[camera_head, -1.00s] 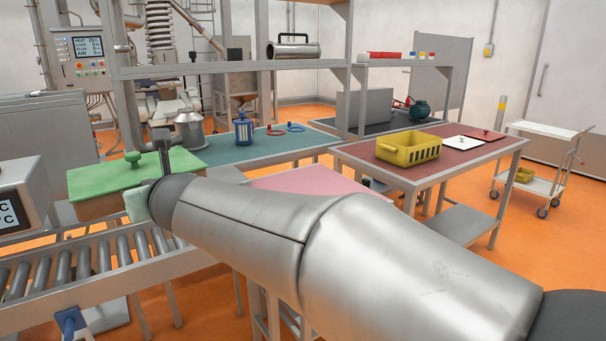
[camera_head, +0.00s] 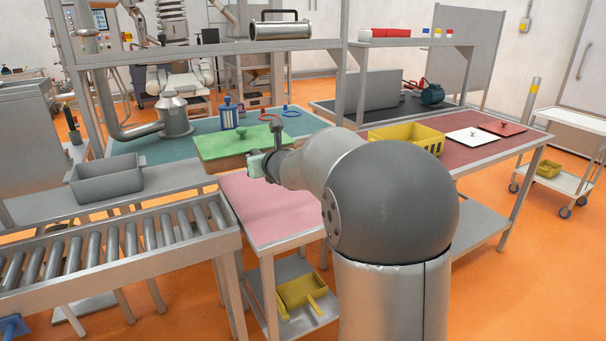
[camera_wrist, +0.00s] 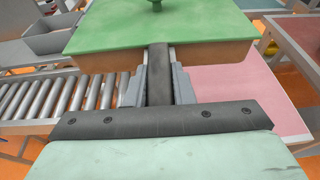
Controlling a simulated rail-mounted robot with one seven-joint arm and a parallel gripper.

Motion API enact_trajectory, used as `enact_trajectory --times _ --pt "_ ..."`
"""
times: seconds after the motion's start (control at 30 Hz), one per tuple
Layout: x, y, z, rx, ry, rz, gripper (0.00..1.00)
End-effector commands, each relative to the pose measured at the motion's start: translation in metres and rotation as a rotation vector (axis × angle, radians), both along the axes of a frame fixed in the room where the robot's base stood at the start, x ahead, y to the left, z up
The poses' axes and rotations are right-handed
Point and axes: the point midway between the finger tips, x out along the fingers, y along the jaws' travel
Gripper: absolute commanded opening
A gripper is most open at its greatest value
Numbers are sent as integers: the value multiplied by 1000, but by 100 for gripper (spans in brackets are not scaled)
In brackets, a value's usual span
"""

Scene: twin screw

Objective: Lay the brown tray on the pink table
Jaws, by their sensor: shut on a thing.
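The brown tray (camera_wrist: 213,55) carries a green top (camera_wrist: 150,30) with a small knob. In the head view its brown side (camera_head: 222,164) shows under the green top, at the far edge of the pink table (camera_head: 262,205). My gripper (camera_wrist: 159,75) is shut on the tray's near side and holds it level. In the wrist view the pink table (camera_wrist: 228,86) shows below and to the right of the tray, which appears raised above it. The tray's underside is hidden, so I cannot tell the exact gap. The visible pink top is bare.
A roller conveyor (camera_head: 110,250) lies left of the pink table, with a grey bin (camera_head: 106,178) behind it. The teal table (camera_head: 190,150) behind holds a blue-white canister (camera_head: 230,113) and a metal vessel (camera_head: 174,117). A yellow crate (camera_head: 405,137) stands on the dark red table at right.

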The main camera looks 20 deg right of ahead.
Motion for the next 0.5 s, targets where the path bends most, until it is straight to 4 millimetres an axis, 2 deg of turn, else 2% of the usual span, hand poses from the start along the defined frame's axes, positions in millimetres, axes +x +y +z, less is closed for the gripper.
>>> enact_trajectory --times 0.03,0.2,0.4,0.5 --pt "18 -19 -6 4 3 0 0" --pt "66 -75 -58 7 1 24 0" --pt "89 -137 -114 5 -5 28 0" --pt "92 -157 -133 3 -6 24 0"
